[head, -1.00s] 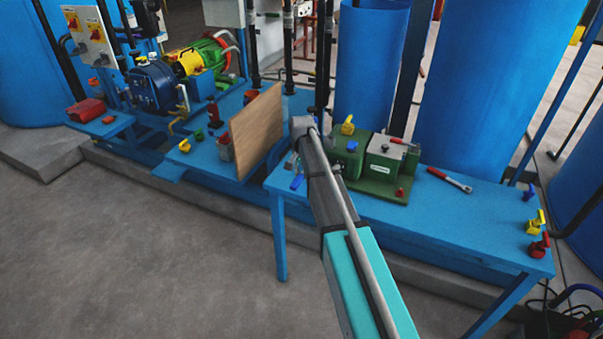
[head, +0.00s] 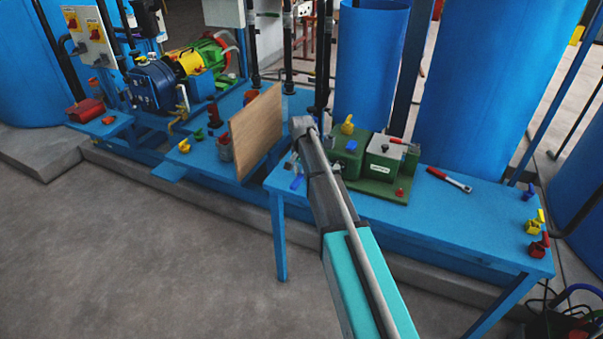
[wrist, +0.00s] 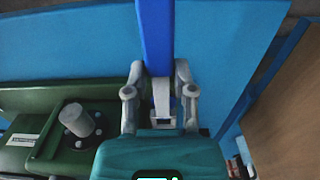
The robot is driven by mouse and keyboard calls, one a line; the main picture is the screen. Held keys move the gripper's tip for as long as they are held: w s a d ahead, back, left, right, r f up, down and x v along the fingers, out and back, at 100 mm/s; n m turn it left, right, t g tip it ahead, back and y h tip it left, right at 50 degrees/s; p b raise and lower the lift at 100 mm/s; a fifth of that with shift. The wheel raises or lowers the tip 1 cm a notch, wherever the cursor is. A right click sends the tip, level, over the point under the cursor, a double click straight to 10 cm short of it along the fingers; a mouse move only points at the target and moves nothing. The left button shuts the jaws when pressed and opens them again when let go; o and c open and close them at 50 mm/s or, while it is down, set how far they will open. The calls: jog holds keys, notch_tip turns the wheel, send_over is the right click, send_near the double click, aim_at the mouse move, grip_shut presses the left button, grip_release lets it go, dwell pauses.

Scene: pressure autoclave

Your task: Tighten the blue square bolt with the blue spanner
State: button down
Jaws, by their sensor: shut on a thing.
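In the wrist view, my gripper (wrist: 159,72) is shut on the blue spanner (wrist: 155,35). Its blue handle runs away from between the fingers to the top edge, and a pale metal part shows between them. In the head view, a short blue piece of the spanner (head: 297,183) shows left of my arm, by the near left corner of the blue bench. My arm hides most of the gripper there.
A green machine (head: 375,188) with a yellow knob (head: 347,125) stands right of my arm. A red-handled tool (head: 449,180) lies on the blue bench (head: 440,215). A wooden board (head: 256,133) stands upright left of the gripper. Coloured valves (head: 537,230) sit at the bench's right end.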

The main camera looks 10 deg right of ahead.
aim_at(302, 174)
jog(key=shift+f+b, duration=1.25)
jog(key=shift+f, duration=0.05)
jog(key=shift+c, duration=1.8)
grip_release()
jog(key=shift+r, duration=0.2)
notch_tip(302, 174, up, 8)
jog(key=p, duration=0.8)
